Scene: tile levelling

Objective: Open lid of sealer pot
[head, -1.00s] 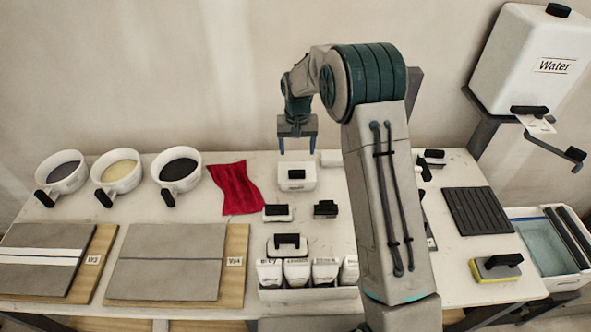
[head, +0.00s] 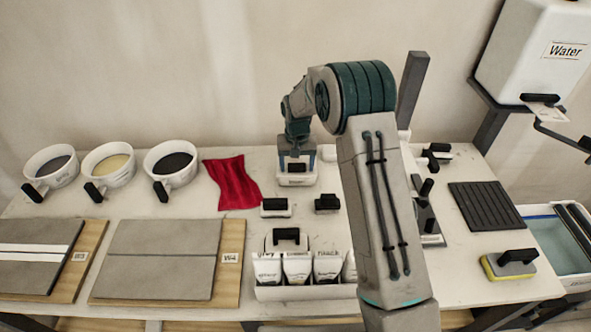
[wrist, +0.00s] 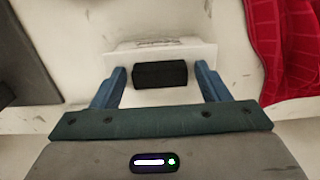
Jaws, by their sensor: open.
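The sealer pot (head: 297,180) is a small white box with a black handle on its lid, near the back middle of the table. Its lid is on, and the black lid handle (wrist: 160,75) shows clearly in the wrist view. My gripper (head: 297,165) is lowered over the pot from above. In the wrist view my gripper (wrist: 161,82) is open, with one blue finger on each side of the black handle. Gaps show between the handle and both fingers. The lettering on the pot is too blurred to read.
A red cloth (head: 231,183) lies left of the pot, and three bowls (head: 172,168) stand further left. Black-handled blocks (head: 276,207) and a rack of labelled bags (head: 298,268) are in front. A water tank (head: 535,50) stands at right.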

